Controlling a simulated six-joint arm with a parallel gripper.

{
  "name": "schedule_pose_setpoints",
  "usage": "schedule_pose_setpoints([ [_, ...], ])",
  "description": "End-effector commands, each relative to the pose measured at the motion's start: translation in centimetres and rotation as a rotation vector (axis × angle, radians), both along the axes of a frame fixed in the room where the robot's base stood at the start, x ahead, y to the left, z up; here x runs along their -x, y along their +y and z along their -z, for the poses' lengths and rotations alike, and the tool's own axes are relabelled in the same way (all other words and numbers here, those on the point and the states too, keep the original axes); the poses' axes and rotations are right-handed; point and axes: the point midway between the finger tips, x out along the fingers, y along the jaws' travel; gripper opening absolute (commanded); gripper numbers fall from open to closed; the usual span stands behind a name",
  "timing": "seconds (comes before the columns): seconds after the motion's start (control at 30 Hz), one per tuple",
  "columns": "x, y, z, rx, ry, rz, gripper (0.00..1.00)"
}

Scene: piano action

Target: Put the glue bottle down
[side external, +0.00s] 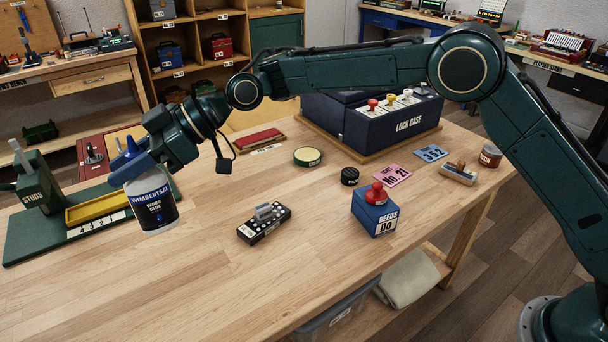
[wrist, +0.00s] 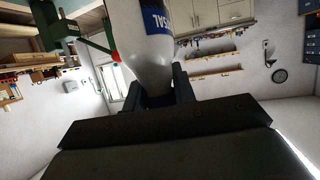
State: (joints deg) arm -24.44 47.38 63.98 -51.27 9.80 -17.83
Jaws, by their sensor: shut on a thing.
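The glue bottle (side external: 152,203) is white with a dark blue wood glue label and a blue nozzle. It is upright in the side view, at the left part of the workbench. My gripper (side external: 130,166) is shut on its upper part, near the nozzle. The bottle appears held above the bench top, though the exact gap under it is hard to tell. In the wrist view the bottle (wrist: 148,50) rises between my two dark fingers (wrist: 160,92), with part of its blue label showing.
A green STUDS press (side external: 38,185) with a yellow tray (side external: 98,207) stands close behind the bottle. A black dotted block (side external: 264,223) and a blue REEDS box (side external: 374,212) sit to the right. The LOCK CASE (side external: 372,120) is farther back. The front bench top is clear.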

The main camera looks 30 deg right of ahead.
Motion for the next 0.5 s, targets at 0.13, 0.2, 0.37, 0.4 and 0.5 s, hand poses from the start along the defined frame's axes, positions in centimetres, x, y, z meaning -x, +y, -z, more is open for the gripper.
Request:
schedule_pose_setpoints([
  [0.13,0.3,1.2,-0.2,-0.002,-0.002,-0.006,0.0],
  [0.2,0.3,1.4,-0.2,-0.002,-0.002,-0.006,0.0],
  [0.37,0.3,1.4,0.0,-0.002,-0.001,-0.006,0.0],
  [0.4,0.3,1.4,0.2,-0.001,-0.001,-0.007,0.0],
  [0.5,0.3,1.3,1.0,0.0,0.001,-0.006,0.0],
])
